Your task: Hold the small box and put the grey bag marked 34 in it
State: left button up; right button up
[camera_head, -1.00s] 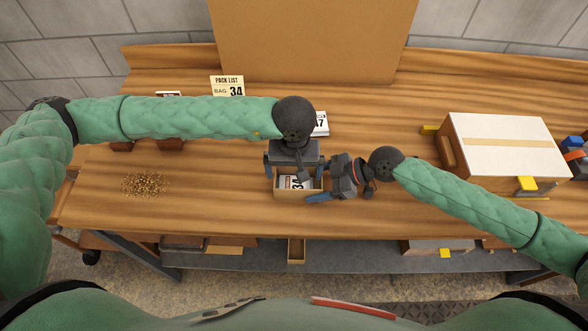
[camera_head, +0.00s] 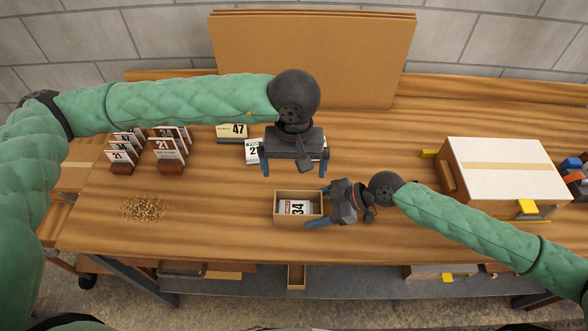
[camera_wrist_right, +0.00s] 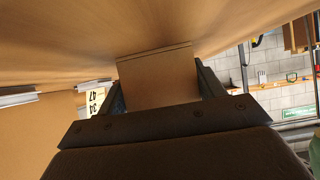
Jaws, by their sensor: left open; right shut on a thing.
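The small open box (camera_head: 298,222) stands on the bench in the middle of the head view. The grey bag marked 34 (camera_head: 295,207) lies inside it with its number facing up. My right gripper (camera_head: 317,206) is shut on the box's right side. In the right wrist view a cardboard wall of the small box (camera_wrist_right: 157,82) sits between its fingers. My left gripper (camera_head: 295,170) is open and empty above and behind the box, clear of the bag.
A large white-topped box (camera_head: 505,166) stands at the right.

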dwell(0.3)
jog(key=o, duration=1)
jog(key=shift+o, duration=0.2)
jog(key=shift+d, duration=0.1)
jog(key=shift+b+v, duration=0.95)
jog(key=shift+v, duration=2.5)
jog(key=shift+d+r, duration=0.3)
jog(key=shift+d, duration=0.1)
